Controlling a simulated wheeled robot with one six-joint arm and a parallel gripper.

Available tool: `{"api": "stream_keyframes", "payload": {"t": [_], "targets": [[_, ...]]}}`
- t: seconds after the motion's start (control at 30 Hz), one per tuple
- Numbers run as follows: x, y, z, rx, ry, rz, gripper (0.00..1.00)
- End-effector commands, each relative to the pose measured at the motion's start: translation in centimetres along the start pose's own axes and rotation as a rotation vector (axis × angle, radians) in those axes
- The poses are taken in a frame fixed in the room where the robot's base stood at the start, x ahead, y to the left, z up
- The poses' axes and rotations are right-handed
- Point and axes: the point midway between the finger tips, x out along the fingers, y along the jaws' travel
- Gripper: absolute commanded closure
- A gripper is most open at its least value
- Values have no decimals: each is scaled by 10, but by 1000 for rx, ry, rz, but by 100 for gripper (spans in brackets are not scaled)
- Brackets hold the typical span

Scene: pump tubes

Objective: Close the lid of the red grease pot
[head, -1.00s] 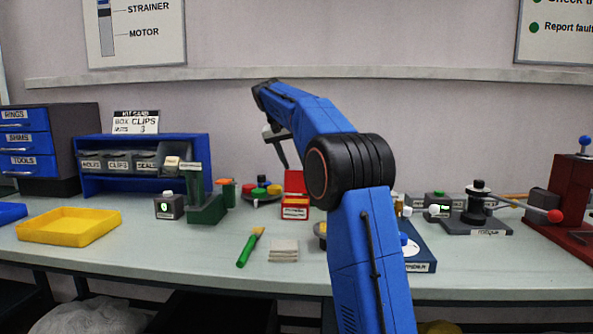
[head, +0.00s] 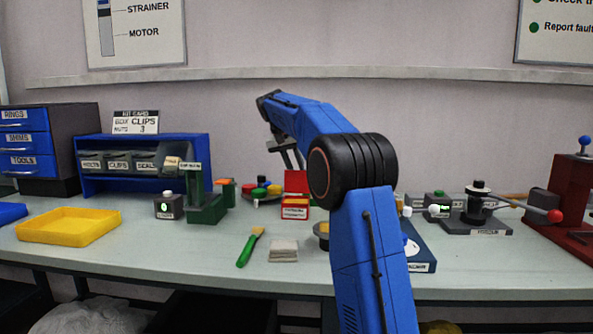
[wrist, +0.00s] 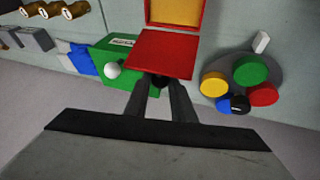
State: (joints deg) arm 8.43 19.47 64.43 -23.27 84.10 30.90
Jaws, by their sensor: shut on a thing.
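The red grease pot (head: 295,208) stands on the bench in the head view. Its red lid (head: 296,182) is raised at the back. In the wrist view the lid (wrist: 163,53) is a red panel in front of the open pot (wrist: 176,25), whose inside is yellow. My gripper (wrist: 158,86) has both fingertips at the lid's near edge and is shut on it, with a small dark part between them. In the head view the gripper is above and behind the lid, partly hidden by my arm.
A round tray with coloured caps (wrist: 250,75) is close beside the pot. A green block (wrist: 105,62) with a white knob lies on its other side. A green brush (head: 250,247) and a grey pad (head: 283,250) lie in front. A yellow tray (head: 68,226) is at left.

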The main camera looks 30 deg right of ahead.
Motion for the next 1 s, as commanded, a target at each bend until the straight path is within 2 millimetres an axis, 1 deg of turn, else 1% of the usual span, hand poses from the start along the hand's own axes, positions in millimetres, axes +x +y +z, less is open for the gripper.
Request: {"api": "stream_keyframes", "payload": {"t": [0.17,0.37,0.7,1.0], "targets": [[-3,1,2,4,19,-1,100],[-8,3,7,24,91,-5,100],[-21,6,27,87,331,-16,100],[-29,9,47,150,561,-25,100]]}}
